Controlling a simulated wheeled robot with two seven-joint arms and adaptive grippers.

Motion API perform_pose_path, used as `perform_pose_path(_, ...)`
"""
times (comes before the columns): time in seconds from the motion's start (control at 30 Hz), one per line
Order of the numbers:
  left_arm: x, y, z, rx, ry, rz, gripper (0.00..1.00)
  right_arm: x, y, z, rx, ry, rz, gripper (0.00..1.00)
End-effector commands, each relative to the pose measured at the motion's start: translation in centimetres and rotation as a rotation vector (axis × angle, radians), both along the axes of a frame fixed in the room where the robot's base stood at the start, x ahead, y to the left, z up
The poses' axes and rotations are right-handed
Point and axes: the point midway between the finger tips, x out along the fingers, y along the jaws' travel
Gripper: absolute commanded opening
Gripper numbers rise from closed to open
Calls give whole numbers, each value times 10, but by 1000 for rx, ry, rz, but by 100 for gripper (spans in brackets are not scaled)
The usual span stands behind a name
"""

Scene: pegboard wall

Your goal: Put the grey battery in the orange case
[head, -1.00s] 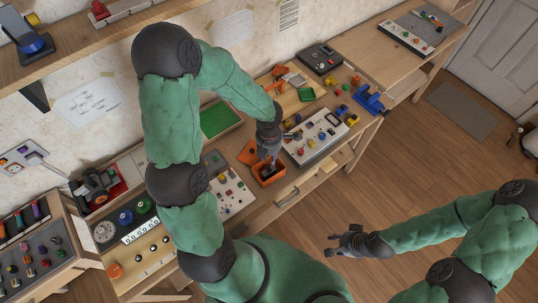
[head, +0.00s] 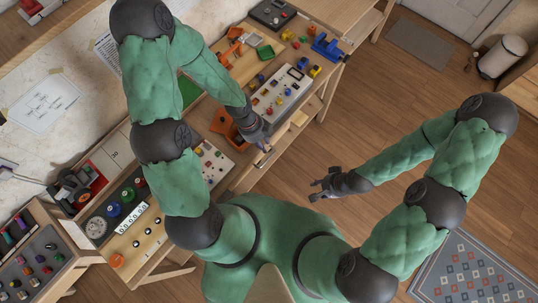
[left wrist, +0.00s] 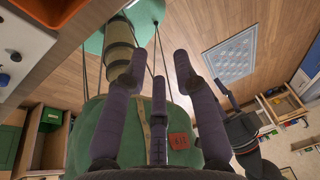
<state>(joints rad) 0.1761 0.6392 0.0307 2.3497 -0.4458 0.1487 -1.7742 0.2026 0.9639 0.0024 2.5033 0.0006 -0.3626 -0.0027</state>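The orange case (head: 236,138) is on the bench in the head view, partly hidden by my left forearm and wrist. Its orange wall (left wrist: 68,12) also shows at the top left corner of the left wrist view. My left gripper (head: 264,146) is beside the case, over the bench's front edge. I cannot make out the grey battery; the inside of the case is hidden. My right gripper (head: 326,186) has its fingers apart and is empty, over the floor away from the bench.
A grey panel with knobs (head: 280,92) lies right of the case, and a small white panel (head: 212,163) lies left of it. A blue vise (head: 327,46) is at the far bench end. The floor in front is clear around my right gripper.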

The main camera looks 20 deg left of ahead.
Motion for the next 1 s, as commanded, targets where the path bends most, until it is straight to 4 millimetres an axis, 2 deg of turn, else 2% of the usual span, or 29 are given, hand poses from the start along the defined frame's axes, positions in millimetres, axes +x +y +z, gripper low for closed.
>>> perform_pose_path(0.3, -28, -35, -36, -59, 283, 880, 29, 0, 0, 0, 0, 0, 0, 40)
perform_pose_path(0.6, -55, -50, -66, -55, 544, 1691, 29, 0, 0, 0, 0, 0, 0, 40)
perform_pose_path(0.8, -68, -51, -78, -43, 642, 2040, 29, 0, 0, 0, 0, 0, 0, 40)
perform_pose_path(1.0, -71, -51, -80, -40, 668, 2144, 29, 0, 0, 0, 0, 0, 0, 40)
